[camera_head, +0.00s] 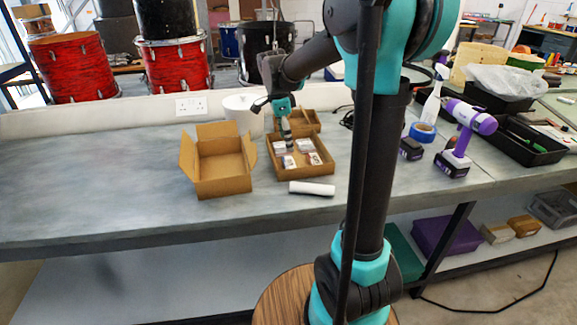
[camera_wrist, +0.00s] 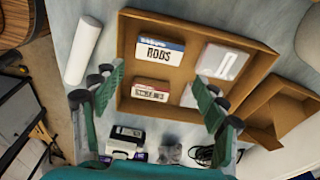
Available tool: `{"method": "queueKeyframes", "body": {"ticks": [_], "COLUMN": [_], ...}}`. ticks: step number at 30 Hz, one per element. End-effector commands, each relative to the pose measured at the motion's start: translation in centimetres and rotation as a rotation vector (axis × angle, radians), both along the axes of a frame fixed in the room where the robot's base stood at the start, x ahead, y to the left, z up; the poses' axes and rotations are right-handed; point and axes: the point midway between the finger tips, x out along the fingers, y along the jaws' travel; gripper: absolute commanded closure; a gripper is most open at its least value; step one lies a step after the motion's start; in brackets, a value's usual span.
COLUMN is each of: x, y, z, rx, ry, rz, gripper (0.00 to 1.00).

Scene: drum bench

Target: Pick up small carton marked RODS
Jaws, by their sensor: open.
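The small carton marked RODS (camera_wrist: 158,55), white with a blue band, lies in a shallow cardboard tray (camera_wrist: 205,25) in the wrist view. In the head view it appears to be the front-left carton (camera_head: 289,162) in the tray (camera_head: 322,172); its lettering is too small to read there. My gripper (camera_wrist: 159,76) is open, its fingers spread at left and right over the tray, nothing between them held. In the head view my gripper (camera_head: 285,130) hangs over the tray's back part, apart from the RODS carton as far as I can tell.
A white cylinder (camera_head: 312,188) lies in front. An open cardboard box (camera_head: 222,180) stands left, a white pot (camera_head: 240,112) behind. The bench's left side is clear.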

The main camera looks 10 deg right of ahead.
Motion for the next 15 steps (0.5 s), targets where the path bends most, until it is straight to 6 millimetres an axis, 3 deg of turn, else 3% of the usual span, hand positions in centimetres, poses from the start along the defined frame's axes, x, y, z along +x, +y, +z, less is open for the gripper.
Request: {"method": "queueKeyframes", "body": {"ticks": [3,11,15], "x": [0.0,0.0,-0.1], "y": [-0.3,-0.5,-0.4], "z": [-1.9,-3.6,-5.4], "rx": [0.0,0.0,0.0], "ry": [0.0,0.0,0.0], "rz": [-0.001,-0.001,0.0], "gripper": [0.28,0.28,0.28]}}
